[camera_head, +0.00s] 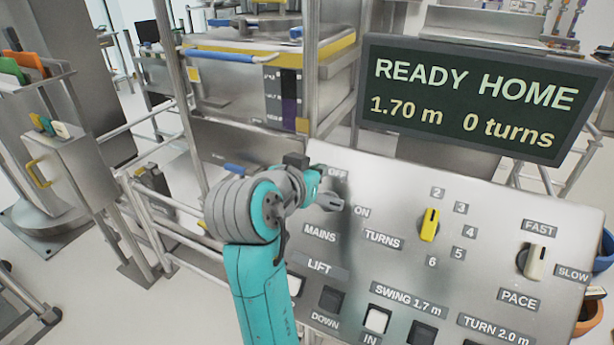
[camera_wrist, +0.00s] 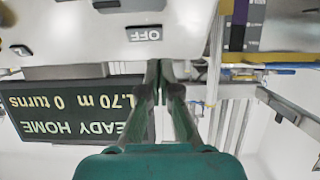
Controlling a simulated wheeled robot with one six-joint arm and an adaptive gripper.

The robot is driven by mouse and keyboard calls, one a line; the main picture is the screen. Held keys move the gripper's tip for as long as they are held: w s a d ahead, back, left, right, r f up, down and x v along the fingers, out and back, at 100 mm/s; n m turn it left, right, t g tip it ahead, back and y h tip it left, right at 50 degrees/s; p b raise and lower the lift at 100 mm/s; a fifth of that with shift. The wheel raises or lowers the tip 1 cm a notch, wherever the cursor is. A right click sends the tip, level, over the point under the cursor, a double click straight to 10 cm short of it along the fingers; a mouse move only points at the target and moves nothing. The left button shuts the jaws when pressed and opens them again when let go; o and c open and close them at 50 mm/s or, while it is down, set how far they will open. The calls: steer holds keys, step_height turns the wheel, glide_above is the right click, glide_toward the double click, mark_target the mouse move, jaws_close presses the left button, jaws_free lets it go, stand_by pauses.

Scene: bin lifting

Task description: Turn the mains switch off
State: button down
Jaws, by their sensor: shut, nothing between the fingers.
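The sloped grey panel (camera_head: 480,205) carries a yellow TURNS knob (camera_head: 430,225), a pale PACE knob (camera_head: 535,262) and a row of push buttons below. A display (camera_head: 484,97) reading READY HOME, 1.70 m, 0 turns stands behind it. Metal rails and a frame lie to the left.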

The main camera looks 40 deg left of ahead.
mark_target(328, 202)
steer(key=x, duration=0.3)
steer(key=shift+w, duration=0.15)
steer(key=shift+s+d+f, duration=0.25)
steer(key=shift+s+f, duration=0.75)
steer(key=shift+s, duration=0.05)
steer(key=shift+s+d+f, duration=0.1)
steer(key=shift+s+f, duration=0.3)
steer(key=shift+f, duration=0.1)
steer(key=shift+w, duration=0.1)
steer(key=shift+n, duration=0.4)
